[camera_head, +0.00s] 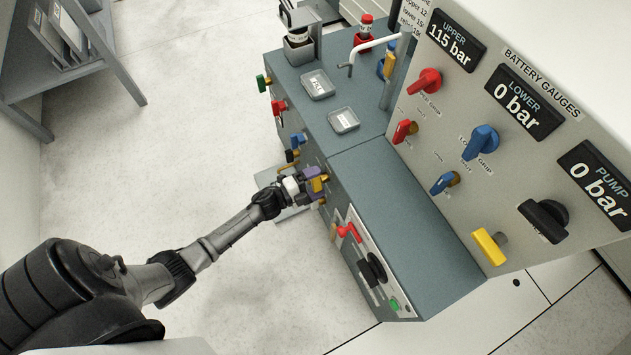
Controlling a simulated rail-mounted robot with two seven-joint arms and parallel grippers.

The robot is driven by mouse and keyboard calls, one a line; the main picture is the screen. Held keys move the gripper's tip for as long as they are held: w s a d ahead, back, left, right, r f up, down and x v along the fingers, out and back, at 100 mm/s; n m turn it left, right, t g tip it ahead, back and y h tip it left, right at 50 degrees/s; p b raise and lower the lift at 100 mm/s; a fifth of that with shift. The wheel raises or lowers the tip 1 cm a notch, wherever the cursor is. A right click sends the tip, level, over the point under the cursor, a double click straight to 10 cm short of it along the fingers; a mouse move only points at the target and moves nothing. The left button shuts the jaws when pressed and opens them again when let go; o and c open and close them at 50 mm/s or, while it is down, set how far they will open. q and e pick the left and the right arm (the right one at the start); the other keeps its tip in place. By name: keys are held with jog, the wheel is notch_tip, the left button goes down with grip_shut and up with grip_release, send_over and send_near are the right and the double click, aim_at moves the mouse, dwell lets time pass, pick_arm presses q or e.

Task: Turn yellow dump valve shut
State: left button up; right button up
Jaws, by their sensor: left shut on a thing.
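My left gripper (313,186) reaches in from the lower left to the front side of the grey-blue bench. Its purple-tinted fingers are shut on a small yellow valve handle (319,184), which they partly cover. Brass-coloured fittings show beside the fingers. The exact angle of this handle cannot be told. Another yellow handle (489,247) sits on the sloped gauge panel at the right, with no gripper near it. My right gripper is not in view.
Green (263,82), red (279,107) and blue handles line the bench front near the gripper. A red lever (349,232) and black knob (373,269) are on the nearer front. The gauge panel (453,205) reads upper 115, lower 0, pump 0 bar.

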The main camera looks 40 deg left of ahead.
pick_arm(q)
jog(key=m, duration=0.3)
jog(key=shift+f, duration=0.1)
jog(key=shift+m, duration=0.3)
dwell(0.5)
jog(key=o, duration=0.7)
jog(key=shift+o, duration=0.2)
jog(key=p+v, duration=0.3)
jog(key=v, duration=1.1)
jog(key=shift+p, duration=0.35)
